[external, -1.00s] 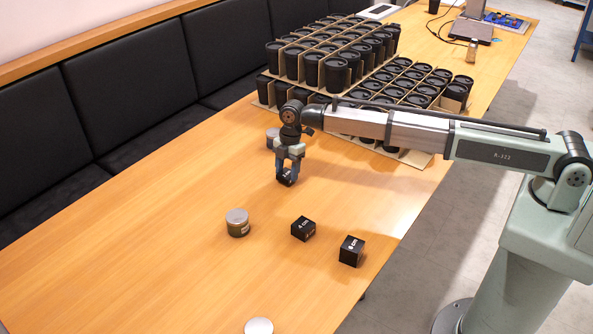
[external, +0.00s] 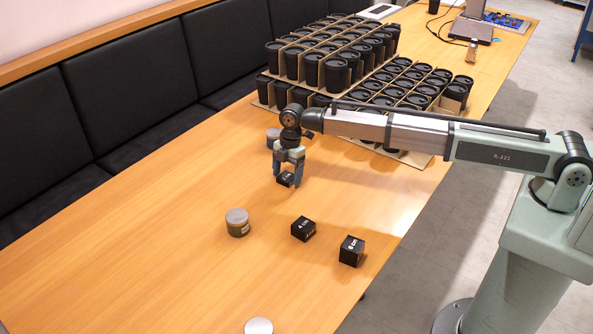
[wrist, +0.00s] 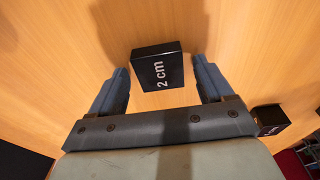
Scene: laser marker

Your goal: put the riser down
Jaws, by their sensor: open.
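A small black riser marked "2 cm" (external: 285,180) rests on the wooden table, and it also shows in the wrist view (wrist: 158,67). My gripper (external: 288,178) is open just above the table with a finger on each side of this riser. In the wrist view my gripper (wrist: 163,72) shows clear gaps between the riser and both fingers. Two more black risers stand nearer the camera: one marked "4 cm" (external: 303,229) and one marked "6 cm" (external: 351,251).
A lidded jar (external: 237,223) stands left of the 4 cm riser. Another jar (external: 273,139) is behind my gripper, and a third lid (external: 259,326) shows at the bottom edge. Stacked black cups in cardboard trays (external: 335,75) fill the table behind. The left front table is clear.

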